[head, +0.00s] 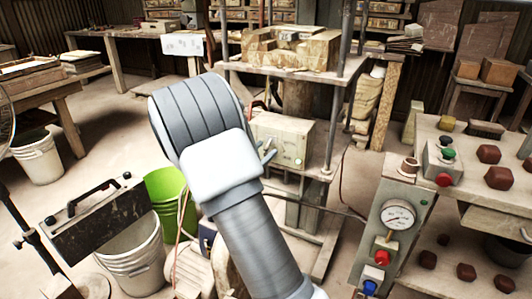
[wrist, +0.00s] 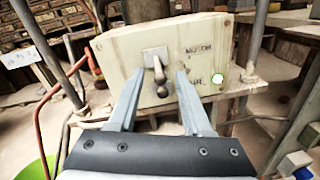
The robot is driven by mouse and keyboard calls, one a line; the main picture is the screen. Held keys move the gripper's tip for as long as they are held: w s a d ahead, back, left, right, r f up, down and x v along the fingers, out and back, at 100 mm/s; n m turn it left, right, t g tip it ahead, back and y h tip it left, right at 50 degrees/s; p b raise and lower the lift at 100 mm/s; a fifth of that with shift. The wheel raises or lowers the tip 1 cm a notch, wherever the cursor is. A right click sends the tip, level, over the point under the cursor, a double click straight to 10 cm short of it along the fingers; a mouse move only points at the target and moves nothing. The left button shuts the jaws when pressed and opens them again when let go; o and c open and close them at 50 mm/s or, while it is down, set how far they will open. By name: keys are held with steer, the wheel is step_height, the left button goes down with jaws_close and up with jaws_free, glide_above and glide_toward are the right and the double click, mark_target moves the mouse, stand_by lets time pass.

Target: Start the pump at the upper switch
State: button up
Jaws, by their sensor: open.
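A pale beige switch box (head: 290,138) stands on the press frame in the head view, partly hidden by my arm. In the wrist view the same box (wrist: 118,58) fills the middle. A metal toggle lever (wrist: 158,72) sticks out of its face from a small plate and points downward to a rounded end. Worn lettering reads "MOTOR", with a partly hidden word below it. A pale green lamp (wrist: 218,78) is at the box's right. My gripper (wrist: 160,73) is open, with one finger on each side of the lever. I cannot tell whether either finger touches it.
Upright posts (head: 337,100) flank the box. A green bucket (head: 165,187) and a white bucket (head: 130,245) stand at left.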

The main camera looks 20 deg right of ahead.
steer(key=shift+x, duration=0.75)
jaws_close()
